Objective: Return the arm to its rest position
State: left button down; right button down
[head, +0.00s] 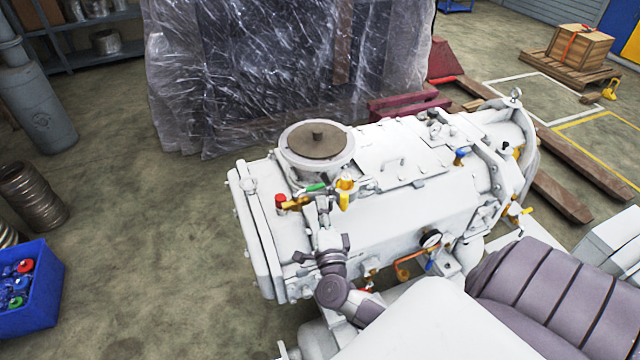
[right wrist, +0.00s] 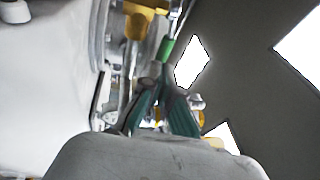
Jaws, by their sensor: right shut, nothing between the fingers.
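My right arm (head: 336,278) reaches up along the near side of a large white vacuum pump (head: 400,215). My right gripper (head: 323,203) is at the pump's top, just below a small green handle (head: 315,187). In the right wrist view the fingers (right wrist: 160,75) meet at their tips, shut and empty. The green handle (right wrist: 167,49) shows right beyond the tips; I cannot tell whether they touch it. A yellow valve part (head: 345,191) stands to the right and a red knob (head: 281,201) to the left. My left gripper is not in view.
A round flange with a brown lid (head: 317,141) stands behind the gripper. A gauge (head: 430,239) and an orange-handled pipe (head: 404,270) stick out on the pump's near side. A blue bin (head: 30,290) stands at left. The floor between is clear.

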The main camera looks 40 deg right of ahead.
jog(key=v, duration=1)
jog(key=s+a+f+n+g+y, duration=0.2)
jog(key=a+f+n+y, duration=0.15)
jog(key=f+n, duration=0.45)
jog(key=s+a+f+n+g+y+b, duration=0.1)
jog(key=s+a+f+n+g+y, duration=0.2)
jog(key=f, duration=0.9)
jog(key=s+a+f+n+g+y, duration=0.1)
jog(key=s+a+f+n+y, duration=0.2)
jog(key=f+n, duration=0.55)
jog(key=s+f+n+g, duration=0.3)
jog(key=s+f+g, duration=0.2)
jog(key=s+f, duration=0.4)
jog(key=s+f+n+g+b, duration=0.1)
jog(key=s+f+n+g, duration=0.3)
jog(key=s+f, duration=0.6)
jog(key=s+d+g+y, duration=0.1)
jog(key=s, duration=0.4)
jog(key=shift+s, duration=0.35)
